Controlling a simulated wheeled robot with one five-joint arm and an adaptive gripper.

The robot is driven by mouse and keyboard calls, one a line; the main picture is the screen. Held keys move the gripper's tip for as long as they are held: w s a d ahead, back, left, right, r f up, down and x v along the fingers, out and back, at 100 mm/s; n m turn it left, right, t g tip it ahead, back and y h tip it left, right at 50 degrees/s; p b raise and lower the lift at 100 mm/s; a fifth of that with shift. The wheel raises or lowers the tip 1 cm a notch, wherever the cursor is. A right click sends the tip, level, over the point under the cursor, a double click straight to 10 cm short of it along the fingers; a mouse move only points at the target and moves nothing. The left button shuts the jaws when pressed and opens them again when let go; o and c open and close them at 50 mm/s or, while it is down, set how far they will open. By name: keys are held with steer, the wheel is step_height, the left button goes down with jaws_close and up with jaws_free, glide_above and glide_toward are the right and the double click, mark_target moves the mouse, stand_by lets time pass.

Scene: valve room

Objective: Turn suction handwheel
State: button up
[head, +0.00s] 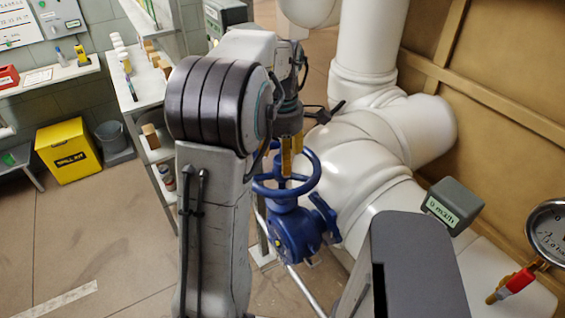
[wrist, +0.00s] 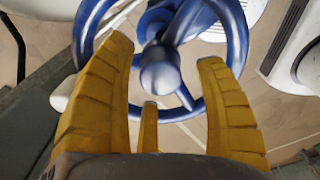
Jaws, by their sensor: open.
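The blue handwheel (head: 312,180) sits on a blue valve body (head: 294,232) beside large white pipes. In the wrist view the handwheel (wrist: 237,40) shows its rim, spokes and round centre hub (wrist: 161,72). My gripper (head: 290,160) is at the wheel in the head view, pointing down, its yellow fingers partly hidden by my arm. In the wrist view my gripper (wrist: 168,62) has its yellow fingers spread wide over the wheel, with the hub between them. Nothing is gripped. I cannot tell whether the fingers touch the rim.
White pipes (head: 380,140) run close on the right of the valve. A pressure gauge (head: 548,232) and a grey box (head: 453,205) stand at the right. A shelf (head: 145,90), a yellow bin (head: 68,150) and a grey bucket (head: 113,142) are at the left. Floor at lower left is clear.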

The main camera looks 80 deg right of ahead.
steer(key=shift+f, duration=1.05)
steer(key=shift+c, duration=0.3)
steer(key=c, duration=1.2)
